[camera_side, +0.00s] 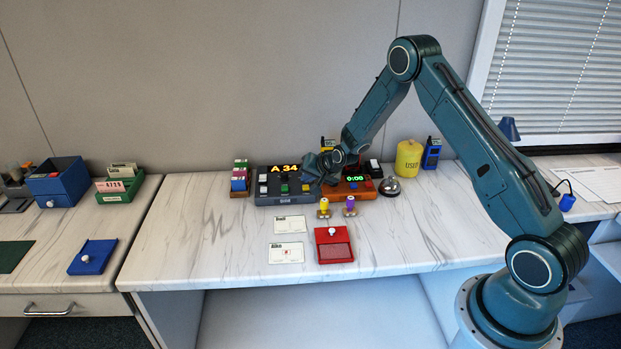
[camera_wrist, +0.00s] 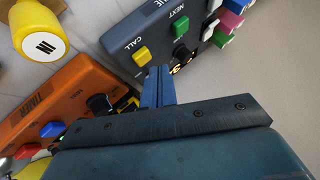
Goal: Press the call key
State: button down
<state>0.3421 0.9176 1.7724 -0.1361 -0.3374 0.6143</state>
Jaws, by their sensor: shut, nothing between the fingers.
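The dark queue console (camera_side: 268,201) stands at the back of the desk, its display reading A 34. In the wrist view the console (camera_wrist: 150,30) shows a yellow key (camera_wrist: 141,56) beside the word CALL and a green key (camera_wrist: 181,27) beside NEXT. My gripper (camera_side: 316,168) is over the console's right end, its fingers pointing left and down. In the wrist view its blue fingers (camera_wrist: 158,76) are shut together and empty. Their tips are close beside the yellow key, on the console's display side. I cannot tell their height above it.
The orange timer box (camera_side: 352,193) stands right of the console, and a desk bell (camera_side: 390,186) is beside it. Two stamps (camera_side: 324,209) stand in front. A rack (camera_side: 240,178) of coloured blocks stands left.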

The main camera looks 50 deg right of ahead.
jog(key=shift+f, duration=1)
dwell(1.3)
jog(key=shift+r, duration=0.15)
dwell(0.3)
jog(key=shift+r, duration=0.8)
jog(key=shift+r, duration=0.15)
jog(key=shift+r, duration=2.4)
